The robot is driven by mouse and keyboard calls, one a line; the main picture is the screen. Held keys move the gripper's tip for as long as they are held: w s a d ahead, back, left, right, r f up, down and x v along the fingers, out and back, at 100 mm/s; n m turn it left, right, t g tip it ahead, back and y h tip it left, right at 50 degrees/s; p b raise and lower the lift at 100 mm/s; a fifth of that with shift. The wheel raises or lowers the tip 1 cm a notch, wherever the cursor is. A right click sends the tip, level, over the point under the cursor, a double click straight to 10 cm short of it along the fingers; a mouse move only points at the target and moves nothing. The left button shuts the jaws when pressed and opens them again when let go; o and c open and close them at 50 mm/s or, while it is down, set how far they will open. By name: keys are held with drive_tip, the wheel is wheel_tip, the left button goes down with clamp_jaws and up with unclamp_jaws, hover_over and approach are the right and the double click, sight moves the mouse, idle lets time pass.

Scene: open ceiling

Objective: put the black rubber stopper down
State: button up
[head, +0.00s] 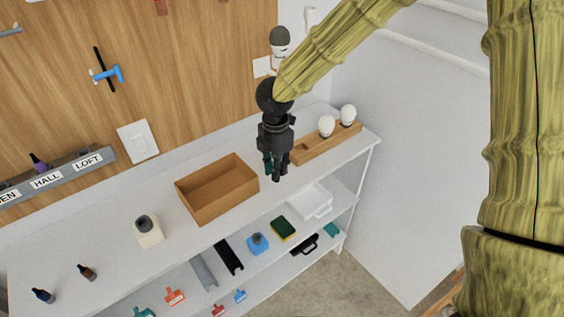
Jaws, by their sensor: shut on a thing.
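My gripper (274,171) is black and points down over the white shelf's top (165,196), just right of the open brown box (217,190). It is shut on a small dark thing at its fingertips, which fits the black rubber stopper. Black on black, its outline cannot be told from the fingers. I cannot tell whether it touches the shelf top. A bit of teal shows beside the fingers; what it belongs to is unclear.
A wooden holder with white bulbs (326,126) stands close right of my gripper. A beige block with a dark round top (146,231) and small dark bottles (87,272) stand left. Lower shelves hold a white tray (311,201) and a sponge (283,229).

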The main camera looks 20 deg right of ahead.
drive_tip(key=w+d, duration=0.1)
drive_tip(key=w+d+p, duration=0.1)
drive_tip(key=w, duration=0.1)
drive_tip(key=shift+w+d+f, duration=0.2)
drive_tip(key=shift+d, duration=0.15)
drive_tip(key=shift+f+p, duration=0.85)
drive_tip(key=shift+f, duration=0.95)
drive_tip(key=shift+f, duration=0.15)
drive_tip(key=o, duration=0.8)
drive_tip(key=shift+c, duration=0.2)
wheel_tip(320, 180, up, 12)
drive_tip(key=b, duration=0.3)
drive_tip(key=shift+r+b, duration=0.2)
drive_tip(key=shift+b, duration=0.2)
